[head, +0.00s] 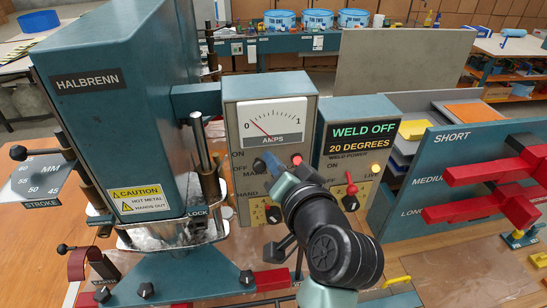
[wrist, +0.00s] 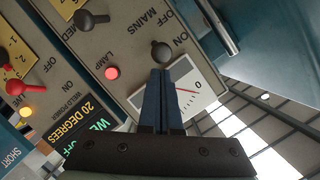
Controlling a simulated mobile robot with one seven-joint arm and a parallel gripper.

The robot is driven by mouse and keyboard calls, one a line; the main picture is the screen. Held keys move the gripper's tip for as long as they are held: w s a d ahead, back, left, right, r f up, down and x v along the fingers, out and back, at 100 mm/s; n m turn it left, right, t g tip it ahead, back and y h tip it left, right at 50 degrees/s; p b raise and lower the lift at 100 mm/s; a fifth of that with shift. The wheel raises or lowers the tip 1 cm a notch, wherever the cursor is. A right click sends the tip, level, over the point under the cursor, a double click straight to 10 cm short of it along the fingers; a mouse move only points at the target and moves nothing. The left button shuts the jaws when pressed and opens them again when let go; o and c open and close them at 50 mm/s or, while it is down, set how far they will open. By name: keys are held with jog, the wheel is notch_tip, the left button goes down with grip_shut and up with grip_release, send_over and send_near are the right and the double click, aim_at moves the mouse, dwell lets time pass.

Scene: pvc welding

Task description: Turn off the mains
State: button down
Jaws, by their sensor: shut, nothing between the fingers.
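The mains switch, a dark knob on a lever, sits on the grey AMPS control box (head: 228,130). The knob (wrist: 162,53) shows in the wrist view beside the MAINS, ON and OFF lettering, nearer ON in the picture. My gripper (wrist: 161,75) is shut and empty, its blue fingertips right at the knob; I cannot tell whether they touch it.
The meter (head: 273,124) needle points left of centre. To the right, the weld panel (head: 363,134) reads WELD OFF, 20 DEGREES, with a red lever (head: 351,188) and a lit yellow lamp (head: 376,169). The HALBRENN machine (head: 120,110) stands close left. A red-armed rack (head: 460,165) stands right.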

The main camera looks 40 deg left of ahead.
jog(key=shift+f+b, duration=0.2)
jog(key=shift+b, duration=0.1)
jog(key=shift+f+y+b, duration=0.1)
jog(key=shift+y+b, duration=0.2)
jog(key=shift+b, duration=0.45)
jog(key=shift+d, duration=0.1)
